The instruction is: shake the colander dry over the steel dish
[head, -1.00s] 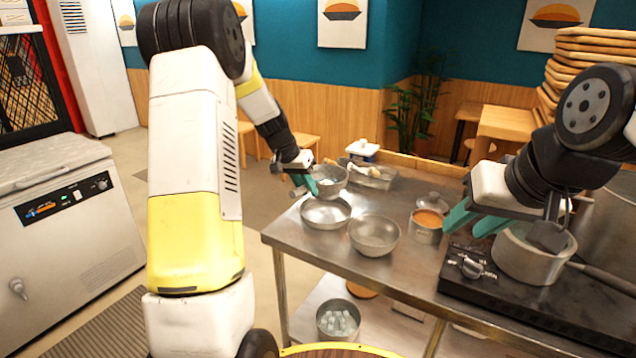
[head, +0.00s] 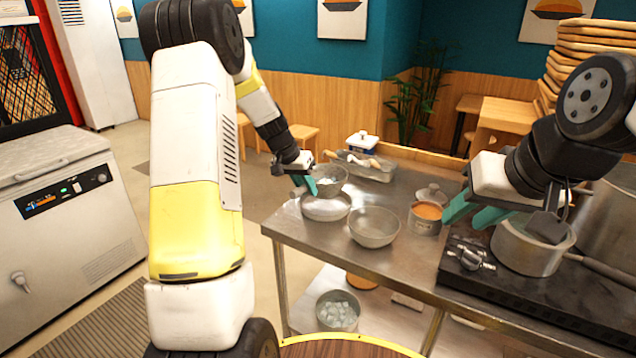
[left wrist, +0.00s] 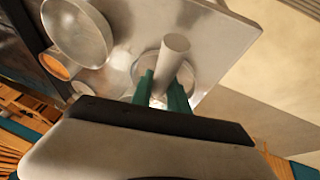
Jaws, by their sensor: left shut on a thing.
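The colander (head: 332,180) is a small grey bowl at the left end of the steel table in the head view. My left gripper (head: 311,184) is shut on its handle, a grey cylinder that also shows between the green fingers in the left wrist view (left wrist: 174,45). The colander is just above the shallow steel dish (head: 325,212) and overlaps its far rim. I cannot tell whether they touch. Part of the dish rim shows behind the handle in the left wrist view. My right gripper (head: 474,211) is open and empty, left of the saucepan.
An empty steel bowl (head: 374,229) stands right of the dish. A pot of orange food (head: 426,218) is further right. A saucepan (head: 530,250) sits on the black stove (head: 510,284). A tray (head: 372,168) with utensils lies behind.

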